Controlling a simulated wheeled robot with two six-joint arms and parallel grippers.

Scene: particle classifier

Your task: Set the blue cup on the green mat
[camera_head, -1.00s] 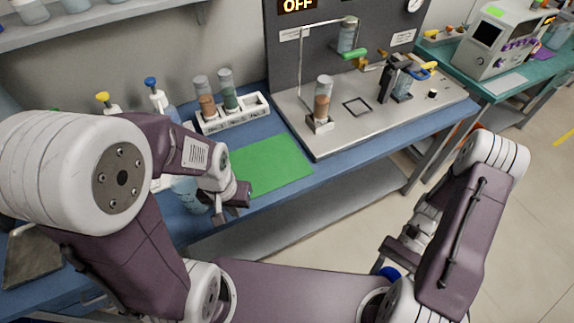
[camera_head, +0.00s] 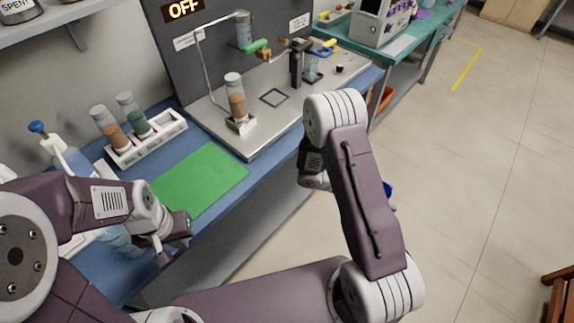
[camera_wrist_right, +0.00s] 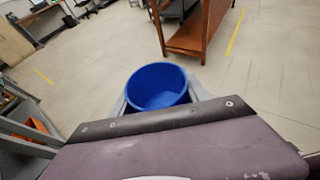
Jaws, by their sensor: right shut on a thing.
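The blue cup (camera_wrist_right: 158,86) is between the two grey fingers of my right gripper (camera_wrist_right: 160,98) in the right wrist view, its open mouth showing. In the head view only a small blue part of the cup (camera_head: 389,194) shows past my right forearm, which hides that gripper. The cup is over the floor side, off the bench. The green mat (camera_head: 200,180) lies flat and bare on the blue bench. My left gripper (camera_head: 164,252) is beside the mat's near left side, at the bench's front edge; its finger gap is unclear.
A white rack (camera_head: 150,140) with tubes stands behind the mat. A metal platform (camera_head: 255,135) with a tube stand is to its right. A pale blue vessel (camera_head: 118,240) is partly hidden by my left arm. A pump bottle (camera_head: 65,155) stands at left.

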